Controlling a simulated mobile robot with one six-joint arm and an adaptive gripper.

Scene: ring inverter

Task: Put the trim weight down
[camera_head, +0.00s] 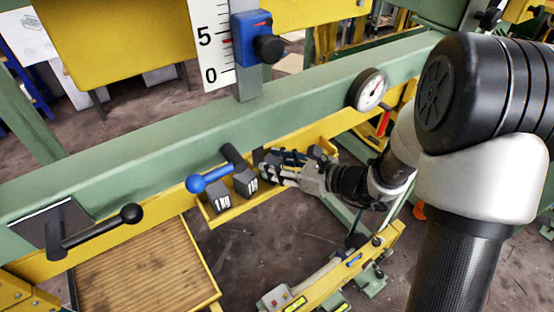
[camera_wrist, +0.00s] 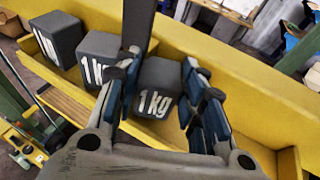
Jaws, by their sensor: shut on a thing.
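The trim weight (camera_wrist: 158,92) is a dark grey block marked "1 kg". In the wrist view it sits between the two blue-padded fingers of my gripper (camera_wrist: 165,98), which is shut on it. In the head view my gripper (camera_head: 270,166) is at the yellow tray, and its fingers mostly hide the held weight. The weight is within or just over the yellow tray (camera_wrist: 265,110); I cannot tell whether it touches the tray floor. Two similar weights stand in the tray to the left, one beside the held one (camera_wrist: 97,58) and one farther along (camera_wrist: 57,38).
A blue-knobbed lever (camera_head: 208,180) reaches over the tray's left end. The green beam (camera_head: 120,158) runs behind the tray and carries a round dial (camera_head: 368,90). A black-knobbed lever (camera_head: 100,227) is at the left. The tray's right end looks empty in the wrist view.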

